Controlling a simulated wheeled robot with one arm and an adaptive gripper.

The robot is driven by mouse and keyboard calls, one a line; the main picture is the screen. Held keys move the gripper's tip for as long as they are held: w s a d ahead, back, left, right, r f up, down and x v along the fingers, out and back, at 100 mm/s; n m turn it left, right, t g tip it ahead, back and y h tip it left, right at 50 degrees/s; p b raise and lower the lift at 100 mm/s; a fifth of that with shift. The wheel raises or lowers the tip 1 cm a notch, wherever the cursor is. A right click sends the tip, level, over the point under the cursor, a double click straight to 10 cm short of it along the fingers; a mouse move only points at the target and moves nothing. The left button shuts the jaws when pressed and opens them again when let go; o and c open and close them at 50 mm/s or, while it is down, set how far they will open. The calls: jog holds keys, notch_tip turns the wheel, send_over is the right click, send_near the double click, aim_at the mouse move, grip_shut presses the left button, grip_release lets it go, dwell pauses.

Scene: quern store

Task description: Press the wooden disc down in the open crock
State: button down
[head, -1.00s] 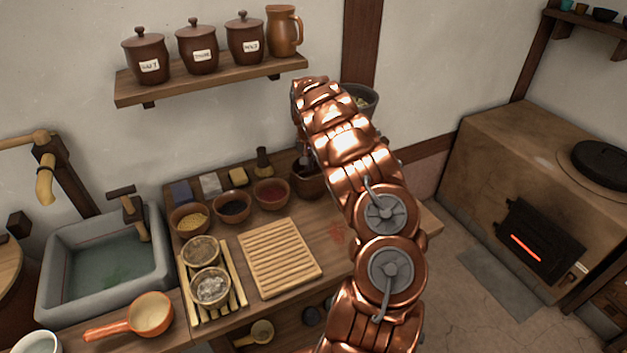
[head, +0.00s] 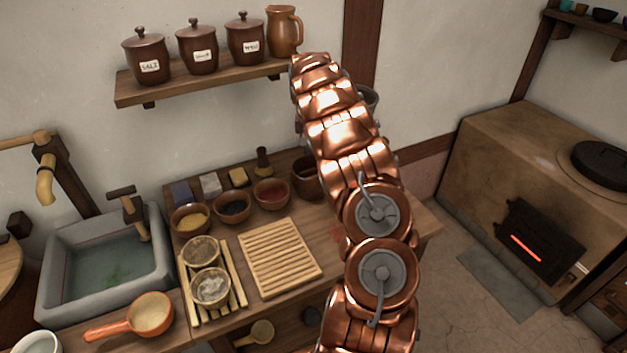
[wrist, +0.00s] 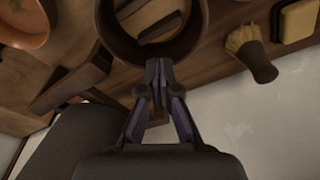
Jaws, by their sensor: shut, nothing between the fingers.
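The brown open crock (head: 304,180) stands on the bench beside the small bowls in the head view, partly behind my arm. In the wrist view its thick round rim (wrist: 197,35) fills the top middle. In the head view my arm hides the gripper.
Several small bowls (head: 233,207) and a slatted board (head: 280,258) lie left of the crock. A shelf (head: 210,80) with lidded jars hangs above.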

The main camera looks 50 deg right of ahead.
jog(key=shift+r, duration=1.5)
jog(key=s+a+r+n+g, duration=0.1)
jog(key=s+a+r, duration=0.35)
jog(key=a, duration=0.45)
jog(key=s+a+r+n, duration=0.1)
jog(key=s+a+r, duration=0.4)
jog(key=a, duration=0.4)
jog(key=s+a+r+n+g, duration=0.1)
jog(key=s+a+r, duration=0.2)
jog(key=s+a, duration=0.45)
jog(key=s+a+f+n, duration=0.2)
jog(key=s+a+n, duration=0.1)
jog(key=s+a, duration=0.6)
jog(key=s+a+f+n+g+y, duration=0.1)
jog(key=s+a+f+n, duration=0.1)
jog(key=s+a, duration=0.7)
jog(key=s+n, duration=0.1)
jog(key=s, duration=0.2)
jog(key=shift+s+f+n, duration=0.25)
jog(key=shift+s+n, duration=0.15)
